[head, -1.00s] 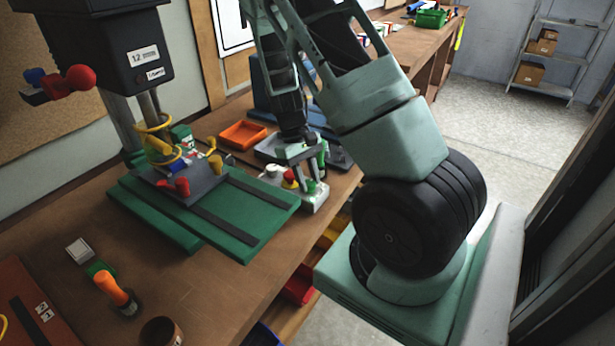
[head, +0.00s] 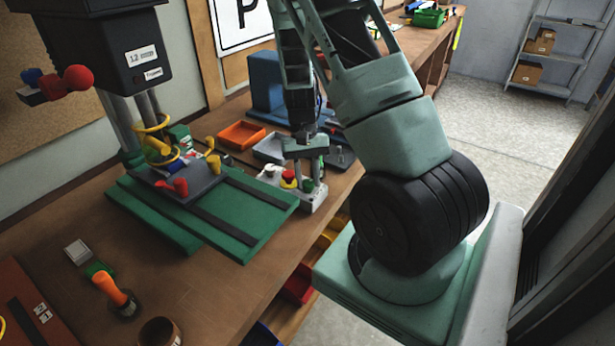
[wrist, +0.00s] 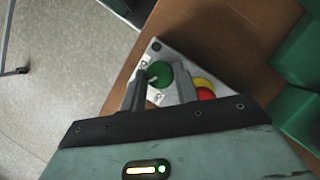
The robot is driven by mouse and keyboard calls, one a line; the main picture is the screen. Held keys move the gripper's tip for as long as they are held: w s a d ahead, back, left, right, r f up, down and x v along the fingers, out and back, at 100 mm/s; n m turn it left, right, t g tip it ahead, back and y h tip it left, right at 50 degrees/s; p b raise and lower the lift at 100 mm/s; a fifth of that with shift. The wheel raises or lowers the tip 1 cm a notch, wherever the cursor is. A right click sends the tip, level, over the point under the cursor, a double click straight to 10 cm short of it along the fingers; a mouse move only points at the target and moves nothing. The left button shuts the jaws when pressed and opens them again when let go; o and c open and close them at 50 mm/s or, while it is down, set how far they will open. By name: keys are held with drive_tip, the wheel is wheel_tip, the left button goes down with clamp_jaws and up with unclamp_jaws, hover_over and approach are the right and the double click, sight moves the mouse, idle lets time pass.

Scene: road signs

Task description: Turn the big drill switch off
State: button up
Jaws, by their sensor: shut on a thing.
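The switch box (head: 312,200) is a pale box at the front right edge of the bench. On it are a green round knob (wrist: 158,73) with a light mark and a red button (head: 288,175) on a yellow ring. The red button (wrist: 206,94) shows partly in the wrist view, behind the right finger. My gripper (wrist: 158,78) points down over the box, with one finger on each side of the green knob, shut on it. In the head view, my gripper (head: 306,174) stands over the right part of the box. The big drill (head: 135,50) stands at the left.
The drill's green base (head: 225,215) lies just left of the box. An orange tray (head: 241,134) and a grey tray (head: 269,148) lie behind. An orange-handled tool (head: 109,288) lies at the front left. Bins sit under the bench edge.

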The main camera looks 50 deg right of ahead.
drive_tip(key=shift+w, duration=0.15)
drive_tip(key=o, duration=1)
drive_tip(key=shift+c, duration=0.2)
drive_tip(key=shift+r, duration=0.1)
drive_tip(key=b+v, duration=0.2)
drive_tip(key=v, duration=1.5)
drive_tip(key=shift+r+b, duration=0.15)
drive_tip(key=shift+b, duration=0.15)
